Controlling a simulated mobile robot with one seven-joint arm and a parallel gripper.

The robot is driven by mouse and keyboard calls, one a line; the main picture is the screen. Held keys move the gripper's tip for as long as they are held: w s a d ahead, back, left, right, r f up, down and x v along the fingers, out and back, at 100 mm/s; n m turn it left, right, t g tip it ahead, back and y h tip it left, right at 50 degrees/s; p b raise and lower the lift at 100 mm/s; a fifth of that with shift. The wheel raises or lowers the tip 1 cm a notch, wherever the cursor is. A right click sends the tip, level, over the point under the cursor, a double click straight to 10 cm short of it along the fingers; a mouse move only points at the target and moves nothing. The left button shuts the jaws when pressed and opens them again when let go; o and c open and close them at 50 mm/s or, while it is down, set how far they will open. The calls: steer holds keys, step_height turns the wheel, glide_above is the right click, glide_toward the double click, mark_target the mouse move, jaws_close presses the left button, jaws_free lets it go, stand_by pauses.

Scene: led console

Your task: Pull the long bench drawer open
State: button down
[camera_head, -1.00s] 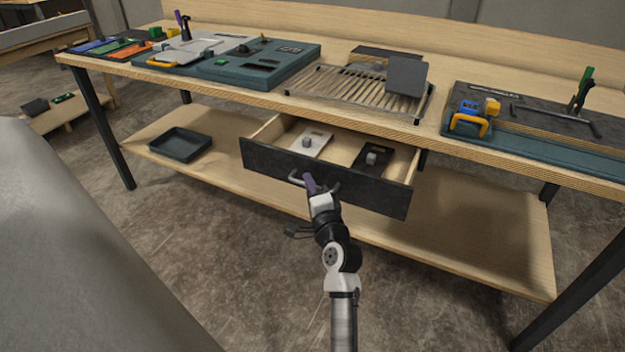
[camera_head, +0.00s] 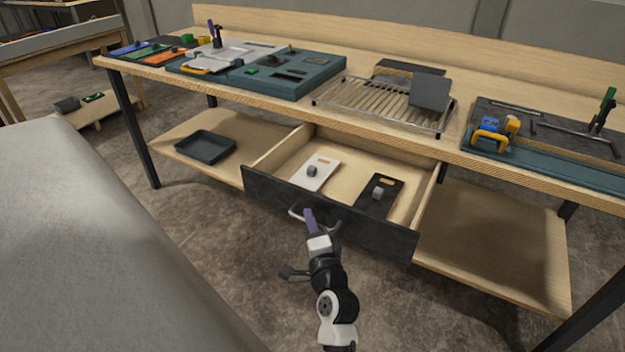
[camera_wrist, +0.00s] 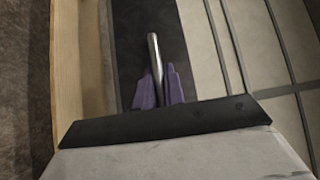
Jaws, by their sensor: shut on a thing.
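The long bench drawer (camera_head: 345,224) has a dark front and pale wooden sides, and it stands well out from under the bench top. Its metal bar handle (camera_head: 297,212) runs along the front. My gripper (camera_head: 309,217) is at the handle with its purple fingers shut on it. In the wrist view, the purple fingers (camera_wrist: 158,88) close on both sides of the metal bar (camera_wrist: 153,48). Inside the drawer lie a white plate (camera_head: 316,174) with a grey knob and a black plate (camera_head: 379,195) with a grey knob.
The wooden bench top (camera_head: 300,107) carries a teal console, a slatted rack (camera_head: 370,103) and a blue-and-yellow clamp-like item (camera_head: 493,133). A dark tray (camera_head: 205,147) sits on the lower shelf. A large grey surface (camera_head: 90,240) fills the left foreground. Concrete floor lies before the drawer.

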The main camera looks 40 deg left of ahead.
steer(key=c, duration=1.5)
jaws_free()
steer(key=shift+d, duration=0.1)
